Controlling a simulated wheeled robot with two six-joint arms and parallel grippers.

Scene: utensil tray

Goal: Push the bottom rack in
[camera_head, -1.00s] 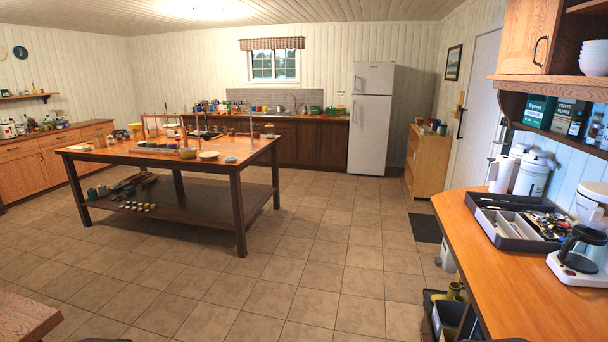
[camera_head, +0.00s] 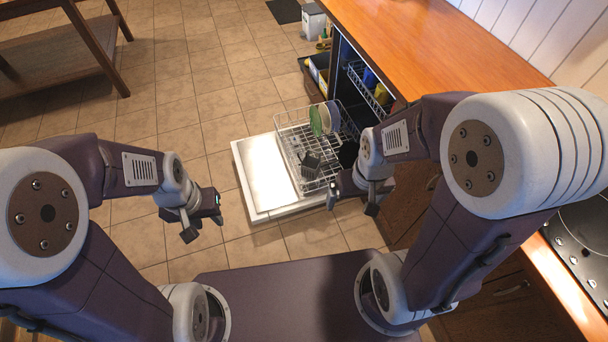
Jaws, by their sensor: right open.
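The bottom rack (camera_head: 291,140), a wire basket, is pulled out over the lowered white dishwasher door (camera_head: 262,172). Plates (camera_head: 318,119), one green and others pale, stand in its far part, and a dark item (camera_head: 309,160) sits in its near part. My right gripper (camera_head: 352,203) is open and empty at the near right end of the rack; whether it touches is unclear. My arm hides part of that end. My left gripper (camera_head: 204,227) is open and empty, left of the door and apart from it.
The upper rack (camera_head: 366,88) sits under the wooden counter (camera_head: 430,40), holding blue and yellow items. A table (camera_head: 60,62) is at upper left. Tiled floor (camera_head: 165,115) left of the door is clear.

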